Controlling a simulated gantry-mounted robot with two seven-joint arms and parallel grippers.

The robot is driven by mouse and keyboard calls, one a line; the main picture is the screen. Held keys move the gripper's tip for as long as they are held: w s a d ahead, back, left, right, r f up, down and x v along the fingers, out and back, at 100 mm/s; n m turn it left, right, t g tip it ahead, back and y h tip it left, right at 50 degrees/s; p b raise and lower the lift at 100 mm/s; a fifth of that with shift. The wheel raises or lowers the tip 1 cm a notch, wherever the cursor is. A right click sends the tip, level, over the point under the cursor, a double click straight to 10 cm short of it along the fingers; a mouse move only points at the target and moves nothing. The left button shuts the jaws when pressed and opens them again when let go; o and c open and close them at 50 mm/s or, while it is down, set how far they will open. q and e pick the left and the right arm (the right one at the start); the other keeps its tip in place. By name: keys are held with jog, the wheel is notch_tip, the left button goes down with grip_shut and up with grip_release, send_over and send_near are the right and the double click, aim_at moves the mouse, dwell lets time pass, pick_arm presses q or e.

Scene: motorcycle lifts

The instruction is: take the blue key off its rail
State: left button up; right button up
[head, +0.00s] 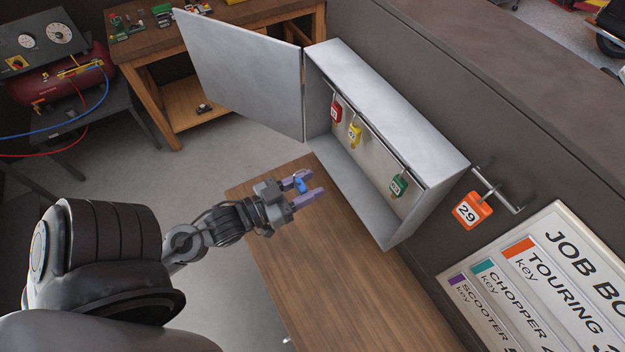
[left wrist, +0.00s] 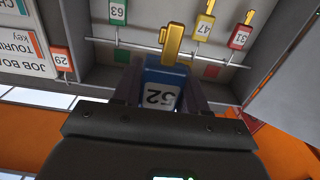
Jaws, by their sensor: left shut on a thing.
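My left gripper (head: 306,189) is shut on the blue key (head: 299,184), above the wooden bench top in front of the open grey key cabinet. In the left wrist view the blue key's tag (left wrist: 160,92), numbered 52, sits between the fingers with its brass key part pointing away from my wrist. The rail (left wrist: 215,59) runs behind it in that view. In the head view the key is clear of the rail, out in front of the cabinet. My right gripper is not in view.
Red (head: 335,110), yellow (head: 355,134) and green (head: 398,186) keys hang inside the cabinet (head: 412,118). Its door (head: 240,72) stands open on the left. The bench top (head: 345,270) is clear.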

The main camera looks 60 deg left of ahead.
aim_at(297, 191)
pick_arm(q)
jog(key=shift+s+p, duration=0.55)
jog(key=shift+s, duration=1.05)
jog(key=shift+s+a+p, duration=0.1)
jog(key=shift+s+p, duration=0.45)
jog(key=shift+s, duration=1.15)
jog(key=shift+s+r+p, duration=0.1)
jog(key=shift+s+p, duration=0.4)
jog(key=shift+p, duration=0.35)
jog(key=shift+s+p, duration=0.95)
jog(key=shift+p, duration=0.15)
